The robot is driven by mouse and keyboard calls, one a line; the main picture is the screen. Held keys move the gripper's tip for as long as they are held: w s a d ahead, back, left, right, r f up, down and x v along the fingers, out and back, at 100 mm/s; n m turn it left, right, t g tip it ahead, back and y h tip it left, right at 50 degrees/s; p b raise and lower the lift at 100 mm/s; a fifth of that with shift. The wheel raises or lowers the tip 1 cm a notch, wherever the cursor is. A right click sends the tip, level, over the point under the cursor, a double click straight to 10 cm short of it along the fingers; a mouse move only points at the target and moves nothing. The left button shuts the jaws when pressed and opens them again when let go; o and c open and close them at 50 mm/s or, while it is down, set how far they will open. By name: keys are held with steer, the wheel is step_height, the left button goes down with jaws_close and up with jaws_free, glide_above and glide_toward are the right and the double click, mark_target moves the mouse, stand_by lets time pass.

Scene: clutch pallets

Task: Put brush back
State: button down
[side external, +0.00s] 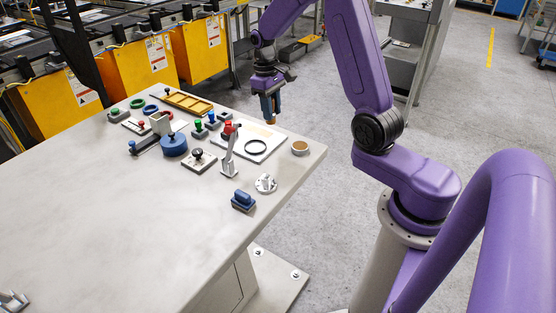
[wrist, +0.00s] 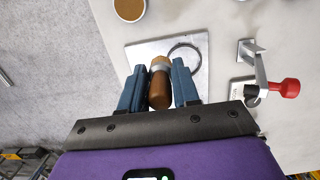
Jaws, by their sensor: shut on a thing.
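My gripper (wrist: 160,80) has its two blue fingers closed on a brush (wrist: 159,92) with a brown handle, a metallic band and a tan tip. In the side external view my gripper (side external: 270,103) is above the far right edge of the table, with the brush's tan tip (side external: 271,121) pointing down below the fingers. A small round pot (side external: 300,147) with tan contents stands near the table's right corner, apart from the brush. It also shows at the top of the wrist view (wrist: 129,10).
A pale plate (side external: 262,136) with a black ring (side external: 255,147) lies under the gripper area. A red-handled clamp (side external: 229,155) stands upright beside it. A blue block (side external: 243,200) and a metal disc (side external: 265,183) lie nearer. The table's (side external: 110,210) near left is mostly clear.

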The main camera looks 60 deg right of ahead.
steer(key=shift+m, duration=0.7)
steer(key=s+a+f, duration=0.1)
steer(key=s+a, duration=0.1)
steer(key=s+a+f, duration=0.2)
steer(key=s, duration=0.1)
steer(key=s+a+f, duration=0.1)
steer(key=s+a, duration=0.1)
steer(key=s, duration=0.1)
steer(key=shift+a+f, duration=0.15)
steer(key=shift+f, duration=2.45)
steer(key=shift+f, duration=0.1)
steer(key=c, duration=0.8)
jaws_free()
